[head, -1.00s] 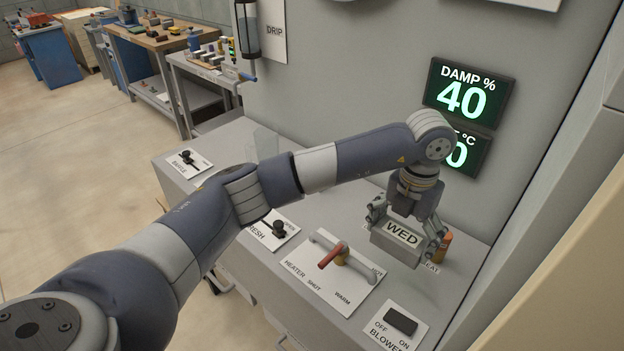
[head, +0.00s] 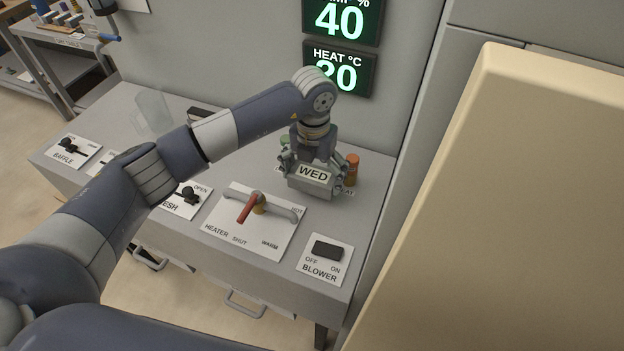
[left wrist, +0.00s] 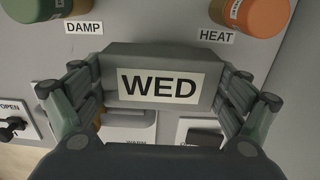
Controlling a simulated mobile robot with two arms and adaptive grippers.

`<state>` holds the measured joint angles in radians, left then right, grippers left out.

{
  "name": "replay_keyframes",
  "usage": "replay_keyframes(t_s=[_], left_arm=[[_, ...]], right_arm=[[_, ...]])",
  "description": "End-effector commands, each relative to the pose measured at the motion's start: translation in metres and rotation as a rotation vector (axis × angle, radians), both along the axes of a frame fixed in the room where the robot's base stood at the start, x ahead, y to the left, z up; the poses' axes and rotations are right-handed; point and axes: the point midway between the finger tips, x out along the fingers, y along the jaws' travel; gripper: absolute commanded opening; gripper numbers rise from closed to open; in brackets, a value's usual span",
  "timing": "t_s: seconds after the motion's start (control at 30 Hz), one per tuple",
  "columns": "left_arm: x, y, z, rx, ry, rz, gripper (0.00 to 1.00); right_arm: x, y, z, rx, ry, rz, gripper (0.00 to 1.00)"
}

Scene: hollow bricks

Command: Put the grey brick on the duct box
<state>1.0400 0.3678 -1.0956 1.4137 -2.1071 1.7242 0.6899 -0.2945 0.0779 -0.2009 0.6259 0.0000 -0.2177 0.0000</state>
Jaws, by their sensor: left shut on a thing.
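The grey brick (head: 310,187) carries a white label reading WED. My left gripper (head: 314,176) is shut on it, with a finger at each end. The brick hangs over the back right of a grey control bench (head: 345,228), behind the heater plate; I cannot tell its exact height. The left wrist view shows the brick (left wrist: 160,62) level between the fingers of the left gripper (left wrist: 160,100). No thing in view is labelled as the duct box. My right gripper is not in view.
An orange cylinder (head: 351,168) marked HEAT stands right of the brick, and a green one (left wrist: 35,8) marked DAMP is to its left. A red-handled heater lever (head: 250,208) and a blower switch (head: 327,250) are in front. A large beige panel (head: 480,200) stands at right.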

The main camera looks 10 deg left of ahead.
Motion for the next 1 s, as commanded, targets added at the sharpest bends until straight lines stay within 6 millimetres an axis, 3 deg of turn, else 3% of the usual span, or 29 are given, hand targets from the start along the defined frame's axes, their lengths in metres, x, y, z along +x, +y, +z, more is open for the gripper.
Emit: replay_keyframes(t_s=[0.2,0.57,0.6,0.63,1.0], left_arm=[[-0.001,0.0,-0.027,0.0,0.003,0.0,0.51],[0.0,0.0,-0.034,0.0,0.0,-0.001,0.51],[-0.001,0.0,-0.034,0.001,0.002,0.0,0.96],[-0.001,0.0,-0.033,0.001,0.002,0.0,1.0],[-0.001,0.0,-0.033,0.001,0.002,0.0,1.0]], right_arm=[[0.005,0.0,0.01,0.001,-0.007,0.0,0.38],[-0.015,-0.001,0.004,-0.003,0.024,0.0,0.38],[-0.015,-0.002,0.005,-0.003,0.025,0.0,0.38],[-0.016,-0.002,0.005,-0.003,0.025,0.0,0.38],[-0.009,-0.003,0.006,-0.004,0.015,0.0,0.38]])
